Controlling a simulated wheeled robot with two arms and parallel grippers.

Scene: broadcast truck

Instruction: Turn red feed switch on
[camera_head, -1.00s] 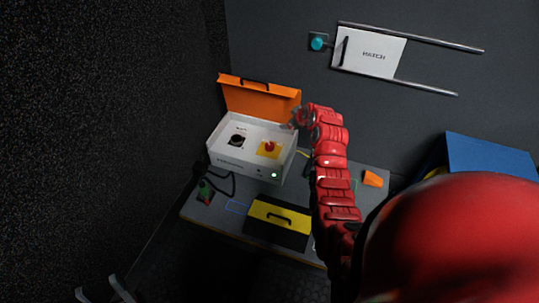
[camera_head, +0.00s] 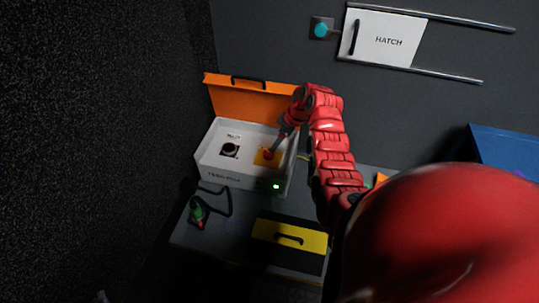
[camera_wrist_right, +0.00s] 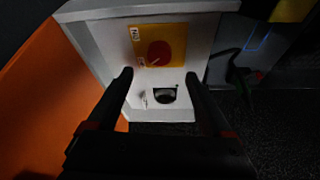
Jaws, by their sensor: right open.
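The red feed switch (camera_head: 267,154) is a round red knob on a yellow plate inside an open white case (camera_head: 225,181) with an orange lid (camera_head: 250,100). In the right wrist view the red knob (camera_wrist_right: 160,53) shows a pale mark, and its plate carries lettering too small to read. My right gripper (camera_head: 273,150) points down into the case over the knob. In the right wrist view its fingers (camera_wrist_right: 158,76) are apart and empty, with the knob beyond the gap. I cannot tell if they touch it. Only a faint tip, perhaps of my left gripper (camera_head: 101,297), shows at the bottom edge.
A black round socket (camera_head: 229,150) sits beside the switch in the case. A green light (camera_head: 276,187) glows on its front. A yellow-and-black toolbox (camera_head: 290,236) and a green-and-red cabled item (camera_head: 197,211) are on the table. A wall hatch (camera_head: 385,37) is behind.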

